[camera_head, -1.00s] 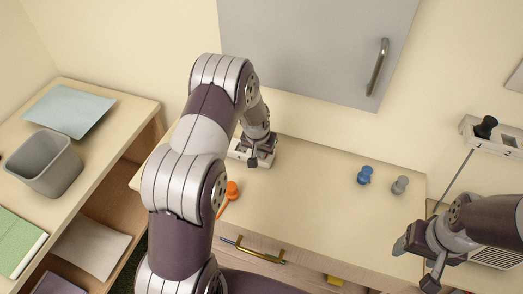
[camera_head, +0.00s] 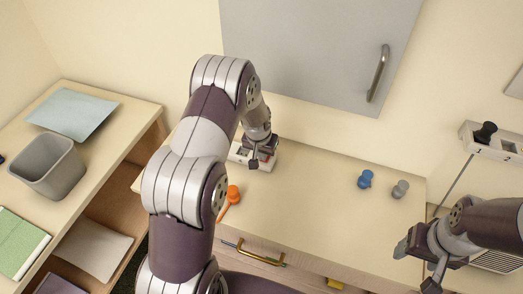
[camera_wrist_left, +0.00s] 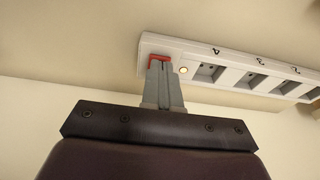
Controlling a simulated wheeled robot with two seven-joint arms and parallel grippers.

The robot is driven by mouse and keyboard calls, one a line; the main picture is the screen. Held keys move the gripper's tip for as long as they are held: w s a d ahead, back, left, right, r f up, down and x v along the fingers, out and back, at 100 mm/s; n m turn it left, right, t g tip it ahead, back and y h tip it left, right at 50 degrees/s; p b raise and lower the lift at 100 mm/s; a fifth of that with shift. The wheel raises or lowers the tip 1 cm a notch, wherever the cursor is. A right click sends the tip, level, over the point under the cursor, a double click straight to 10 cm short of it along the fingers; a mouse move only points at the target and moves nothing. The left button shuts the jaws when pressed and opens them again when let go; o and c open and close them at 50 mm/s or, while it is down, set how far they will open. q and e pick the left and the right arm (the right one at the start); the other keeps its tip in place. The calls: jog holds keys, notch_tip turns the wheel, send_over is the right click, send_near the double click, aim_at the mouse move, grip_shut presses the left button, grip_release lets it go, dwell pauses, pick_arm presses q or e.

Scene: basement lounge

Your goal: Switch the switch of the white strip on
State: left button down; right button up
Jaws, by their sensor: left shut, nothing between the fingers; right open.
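The white strip (camera_wrist_left: 225,73) lies on the counter and runs to the right across the left wrist view, with numbered sockets. At its left end is a red switch (camera_wrist_left: 158,57), partly hidden by my fingertips. A small round light (camera_wrist_left: 184,70) beside it looks bright. In the head view the strip (camera_head: 266,164) is mostly behind my left gripper (camera_head: 259,160). My left gripper (camera_wrist_left: 162,66) is shut and empty, its tips at the switch, seemingly touching it. My right gripper (camera_head: 415,262) is open and empty at the lower right, far from the strip.
An orange object (camera_head: 232,193), a blue one (camera_head: 365,179) and a grey one (camera_head: 400,189) stand on the counter (camera_head: 310,192). A wall socket strip (camera_head: 505,147) holds a black plug. A grey bin (camera_head: 47,166) stands on the left shelf. The counter's middle is clear.

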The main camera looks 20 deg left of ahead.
pick_arm(q)
jog(key=s+v, duration=0.2)
jog(key=v, duration=1.1)
jog(key=shift+s, duration=0.2)
pick_arm(e)
jog(key=shift+s+r, duration=0.3)
jog(key=shift+s, duration=0.1)
pick_arm(q)
jog(key=shift+w, duration=0.1)
jog(key=s+d+r, duration=0.1)
jog(key=s+d, duration=0.2)
jog(key=s, duration=0.6)
jog(key=s+d+r+g, duration=0.1)
jog(key=s+d, duration=0.2)
jog(key=s, duration=0.6)
jog(key=shift+d+r+m, duration=0.25)
jog(key=shift+m, duration=0.15)
pick_arm(e)
jog(key=shift+w, duration=0.1)
pick_arm(q)
jog(key=shift+s, duration=0.1)
